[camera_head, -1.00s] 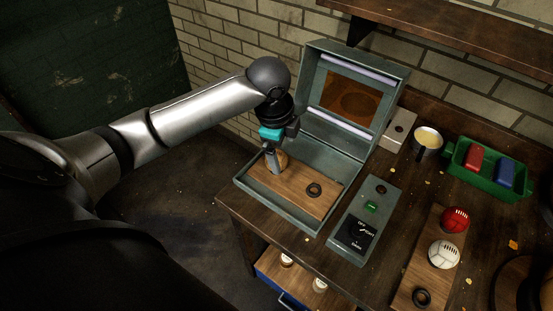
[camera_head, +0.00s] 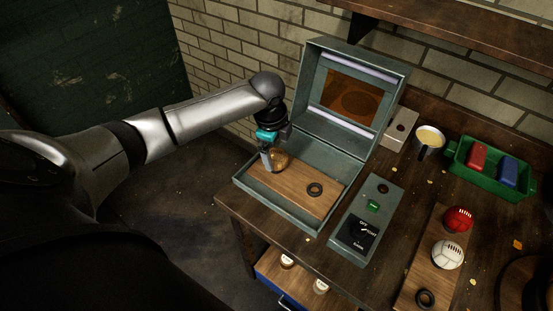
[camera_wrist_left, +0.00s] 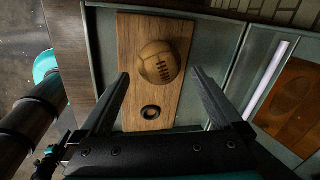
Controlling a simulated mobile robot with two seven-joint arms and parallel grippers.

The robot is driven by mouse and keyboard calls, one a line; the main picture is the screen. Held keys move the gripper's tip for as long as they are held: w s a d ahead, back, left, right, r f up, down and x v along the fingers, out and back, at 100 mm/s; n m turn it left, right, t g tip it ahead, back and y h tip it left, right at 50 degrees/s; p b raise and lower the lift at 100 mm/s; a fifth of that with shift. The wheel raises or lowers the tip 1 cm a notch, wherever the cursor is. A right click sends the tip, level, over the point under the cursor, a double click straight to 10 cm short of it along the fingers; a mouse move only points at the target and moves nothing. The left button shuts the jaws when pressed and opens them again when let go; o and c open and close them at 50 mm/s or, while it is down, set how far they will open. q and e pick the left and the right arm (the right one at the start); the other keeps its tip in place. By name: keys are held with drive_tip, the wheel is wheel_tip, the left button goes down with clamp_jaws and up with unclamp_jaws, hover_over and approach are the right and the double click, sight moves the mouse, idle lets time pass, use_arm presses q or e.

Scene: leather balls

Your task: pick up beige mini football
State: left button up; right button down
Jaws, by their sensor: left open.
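The beige mini football (camera_head: 281,161), tan-brown with dark lacing, sits on a wooden board (camera_head: 300,190) inside the open grey-green box (camera_head: 318,226). In the left wrist view the ball (camera_wrist_left: 159,63) lies ahead of the fingertips, roughly midway between their lines. My left gripper (camera_head: 270,165) is open and empty, close above and left of the ball in the head view; it also shows in the left wrist view (camera_wrist_left: 160,78). One finger partly covers the ball in the head view. My right gripper is not in view.
A black ring (camera_head: 315,189) lies on the same board. The box lid (camera_head: 312,70) stands open behind.

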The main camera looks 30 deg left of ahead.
sight(277, 153)
use_arm(q)
drive_tip(key=f, duration=0.3)
drive_tip(key=w+f, duration=0.1)
drive_tip(key=f, duration=0.1)
drive_tip(key=shift+a+b, duration=0.1)
drive_tip(key=shift+b, duration=0.3)
drive_tip(key=shift+r, duration=0.15)
drive_tip(key=c, duration=1.5)
